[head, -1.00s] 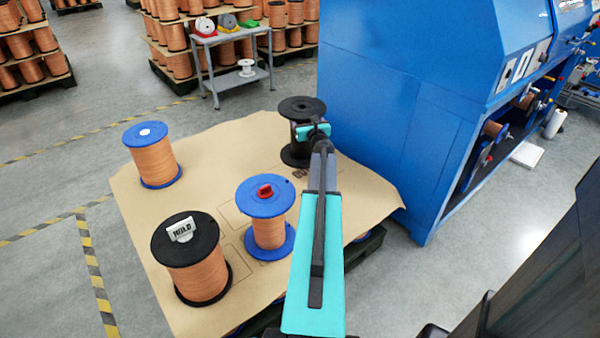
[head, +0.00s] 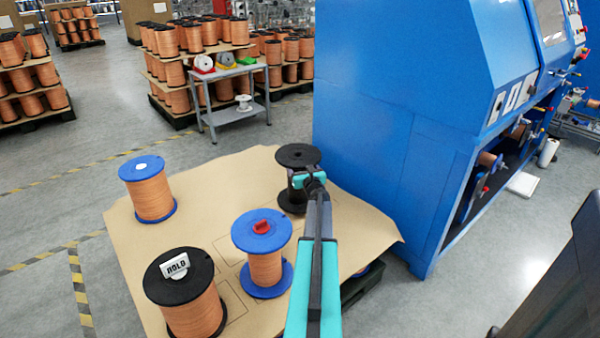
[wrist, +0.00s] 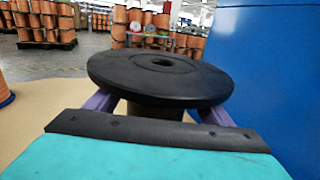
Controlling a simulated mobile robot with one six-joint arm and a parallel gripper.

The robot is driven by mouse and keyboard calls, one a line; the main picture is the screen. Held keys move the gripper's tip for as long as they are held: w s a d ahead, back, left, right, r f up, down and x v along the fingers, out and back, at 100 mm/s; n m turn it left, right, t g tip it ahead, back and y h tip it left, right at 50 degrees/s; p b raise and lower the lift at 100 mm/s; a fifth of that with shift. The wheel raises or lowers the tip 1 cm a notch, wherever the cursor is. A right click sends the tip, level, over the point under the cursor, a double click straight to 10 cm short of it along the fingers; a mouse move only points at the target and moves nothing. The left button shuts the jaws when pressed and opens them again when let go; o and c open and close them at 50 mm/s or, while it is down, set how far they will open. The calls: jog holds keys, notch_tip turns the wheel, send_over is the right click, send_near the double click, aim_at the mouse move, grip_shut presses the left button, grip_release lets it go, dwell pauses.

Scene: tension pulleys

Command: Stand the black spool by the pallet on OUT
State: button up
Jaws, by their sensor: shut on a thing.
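The black spool (head: 298,155) is upright over the far right of the paper-covered pallet (head: 218,178), close to the blue machine. My gripper (head: 303,178) is shut on its barrel, below the top flange. In the wrist view the spool's wide black flange (wrist: 160,78) fills the middle, with a purple finger on each side below it. The barrel is mostly hidden there. I cannot tell whether the lower flange touches the paper. Outlined boxes show on the paper, but no OUT lettering is readable; the spool and my arm cover that part.
A copper spool with a black flange and white HOLD tag (head: 177,266) stands front left. A blue spool with a red tag (head: 262,226) stands left of my arm. Another blue spool (head: 142,170) stands back left. The blue machine (head: 375,150) rises close on the right.

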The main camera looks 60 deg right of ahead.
jog(key=shift+r, duration=0.1)
jog(key=shift+f, duration=1.8)
jog(key=shift+f+b, duration=0.15)
jog(key=shift+b, duration=0.15)
jog(key=o, duration=2.1)
jog(key=shift+c, duration=0.2)
jog(key=v, duration=1.2)
